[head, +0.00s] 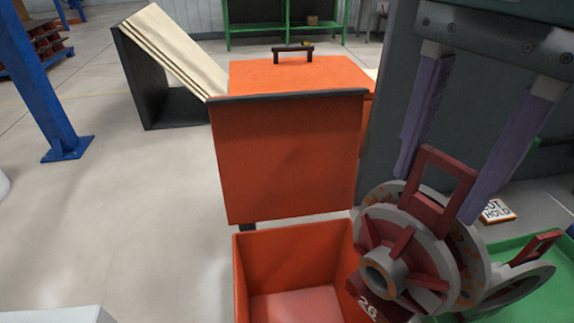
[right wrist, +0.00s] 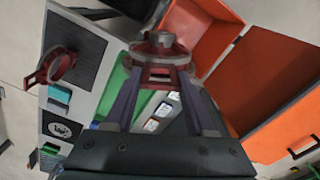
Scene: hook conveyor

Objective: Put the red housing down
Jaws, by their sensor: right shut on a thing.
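My right gripper (head: 440,195) is shut on the handle of the red housing (head: 405,255), a red part with grey round flanges. It hangs in the air at the right of the head view, in front of the open orange bin's right side and the green tray's left end. In the right wrist view the housing (right wrist: 160,48) sits between the fingertips of my right gripper (right wrist: 160,78). My left gripper is not in view.
The open orange bin (head: 243,275) looks empty where visible. A "HOLD" sign (head: 497,210) lies by the tray. A blue post (head: 40,80) stands left; floor between is clear.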

